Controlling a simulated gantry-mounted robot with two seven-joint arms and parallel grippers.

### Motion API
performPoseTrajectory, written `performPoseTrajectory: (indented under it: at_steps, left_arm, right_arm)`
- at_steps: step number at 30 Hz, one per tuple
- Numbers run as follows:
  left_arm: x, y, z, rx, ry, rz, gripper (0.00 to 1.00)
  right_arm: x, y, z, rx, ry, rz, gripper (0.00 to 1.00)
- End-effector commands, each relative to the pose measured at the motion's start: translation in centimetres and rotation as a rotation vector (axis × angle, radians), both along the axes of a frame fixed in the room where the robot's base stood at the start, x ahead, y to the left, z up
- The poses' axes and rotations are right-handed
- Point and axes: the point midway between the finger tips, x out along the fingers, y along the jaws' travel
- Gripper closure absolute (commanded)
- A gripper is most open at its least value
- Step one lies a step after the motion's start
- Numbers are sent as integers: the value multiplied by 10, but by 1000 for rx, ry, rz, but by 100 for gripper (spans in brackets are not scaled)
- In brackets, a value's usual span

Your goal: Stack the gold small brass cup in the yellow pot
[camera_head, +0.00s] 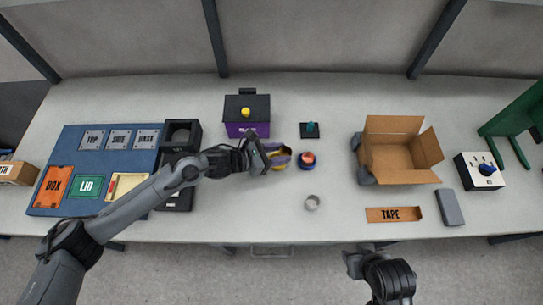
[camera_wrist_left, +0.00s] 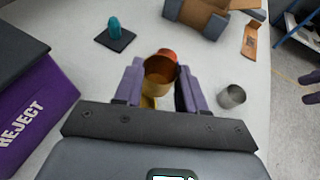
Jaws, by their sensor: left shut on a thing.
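My left gripper (camera_head: 275,158) is above the table, left of a round blue-rimmed vessel with an orange-red inside (camera_head: 307,160). In the left wrist view its purple fingers (camera_wrist_left: 157,88) are shut on the gold small brass cup (camera_wrist_left: 158,77), whose open mouth shows. Yellow, seemingly the yellow pot (camera_wrist_left: 149,102), shows just below the cup; the yellow also shows beside the gripper in the head view (camera_head: 281,166). The fingers hide most of it, so I cannot tell whether the cup is seated inside. My right gripper (camera_wrist_left: 311,87) is empty, its fingers apart at the right edge of the left wrist view.
A grey metal cup (camera_head: 311,203) stands in front. A purple reject bin (camera_head: 246,128) and a teal piece on a dark base (camera_head: 311,130) are behind. An open cardboard box (camera_head: 395,160) is to the right. The table between grey cup and box is clear.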

Motion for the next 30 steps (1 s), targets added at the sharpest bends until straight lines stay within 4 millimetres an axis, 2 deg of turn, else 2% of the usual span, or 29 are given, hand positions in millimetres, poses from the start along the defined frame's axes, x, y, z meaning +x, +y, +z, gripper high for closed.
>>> performPoseTrajectory:
  at_steps: [3, 8, 11, 18, 21, 30]
  left_arm:
    - [8, 14, -9, 0, -1, 2, 89]
    - [13, 23, -15, -1, -2, 0, 89]
    - [13, 24, -19, -1, 0, 0, 89]
    - [13, 23, -48, -1, 2, 1, 89]
    - [13, 23, -54, -2, -1, 0, 89]
    - [13, 23, -56, -1, -2, 0, 89]
  right_arm:
    - [0, -1, 0, -4, -1, 2, 57]
    - [0, -2, 0, -7, 0, 5, 57]
    - [0, -2, 0, -7, 0, 5, 57]
    - [0, -1, 0, -7, -1, 4, 57]
    - [0, -1, 0, -5, -1, 3, 57]
    - [0, 0, 0, 1, -1, -1, 57]
